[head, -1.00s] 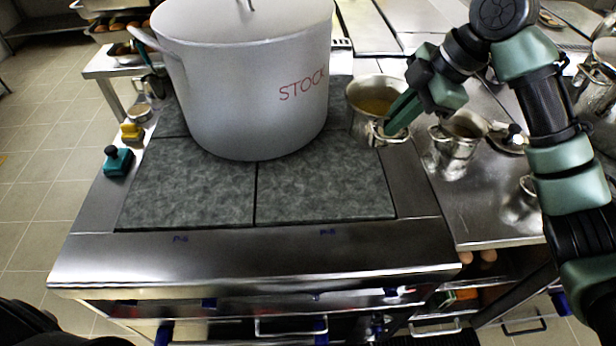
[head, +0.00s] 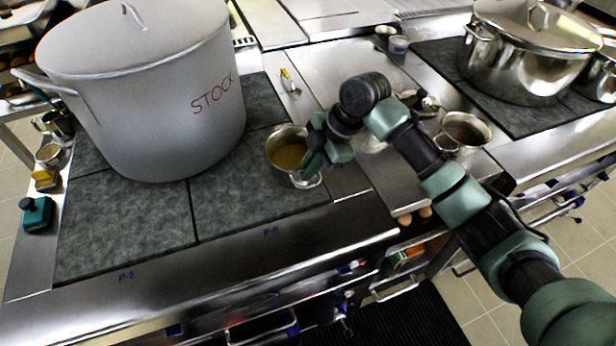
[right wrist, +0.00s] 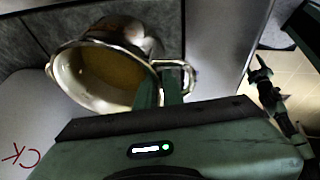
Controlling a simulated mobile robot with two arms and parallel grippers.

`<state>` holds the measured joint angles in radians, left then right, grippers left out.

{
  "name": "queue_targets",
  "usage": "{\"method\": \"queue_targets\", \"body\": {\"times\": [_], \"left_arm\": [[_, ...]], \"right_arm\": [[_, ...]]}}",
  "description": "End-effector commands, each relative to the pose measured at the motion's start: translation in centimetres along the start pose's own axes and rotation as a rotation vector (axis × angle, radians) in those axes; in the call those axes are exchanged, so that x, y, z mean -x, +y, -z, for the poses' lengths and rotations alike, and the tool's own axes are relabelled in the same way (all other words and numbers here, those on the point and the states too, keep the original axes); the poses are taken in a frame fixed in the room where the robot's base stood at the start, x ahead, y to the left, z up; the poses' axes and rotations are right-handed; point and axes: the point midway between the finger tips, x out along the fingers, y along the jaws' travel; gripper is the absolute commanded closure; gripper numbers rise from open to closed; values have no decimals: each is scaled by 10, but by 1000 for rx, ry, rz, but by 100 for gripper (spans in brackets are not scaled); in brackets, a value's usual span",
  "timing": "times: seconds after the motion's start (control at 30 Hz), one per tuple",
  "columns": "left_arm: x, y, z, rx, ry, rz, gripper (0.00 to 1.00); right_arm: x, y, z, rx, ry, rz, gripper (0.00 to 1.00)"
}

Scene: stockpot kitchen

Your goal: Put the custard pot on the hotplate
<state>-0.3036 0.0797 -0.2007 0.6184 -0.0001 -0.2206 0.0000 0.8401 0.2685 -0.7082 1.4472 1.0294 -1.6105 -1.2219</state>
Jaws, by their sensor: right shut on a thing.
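The custard pot, a small steel pot with yellow contents (head: 288,152), is just right of the big stockpot, at the right edge of the dark hotplate (head: 250,200). It also shows in the right wrist view (right wrist: 70,80), with dark plates behind it on the left and bare steel on the right. I cannot tell whether its base touches the surface. My right gripper (head: 312,172) is shut on the pot's near handle; its fingers also show in the right wrist view (right wrist: 160,92). My left gripper is not in view.
The tall stockpot marked STOCK (head: 150,90) covers much of the hotplate's back and left. Another small pot with brownish contents (head: 465,132) stands on the steel counter to the right. A large lidded steel pot (head: 525,55) stands on a dark cooktop at the back right.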

Motion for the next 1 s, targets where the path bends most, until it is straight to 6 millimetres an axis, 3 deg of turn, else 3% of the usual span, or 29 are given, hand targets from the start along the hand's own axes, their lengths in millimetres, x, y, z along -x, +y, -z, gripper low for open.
{"method": "queue_targets", "body": {"times": [0.33, 0.73, 0.8, 1.0], "left_arm": [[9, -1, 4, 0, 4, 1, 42], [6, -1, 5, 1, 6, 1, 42], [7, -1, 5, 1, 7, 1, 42], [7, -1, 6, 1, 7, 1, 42]], "right_arm": [[-34, -7, -13, 0, 3, -4, 100], [-40, -9, -16, 3, 2, -5, 100], [-41, -10, -17, 1, 0, 0, 73], [-41, -10, -17, 0, 0, 0, 70]]}}
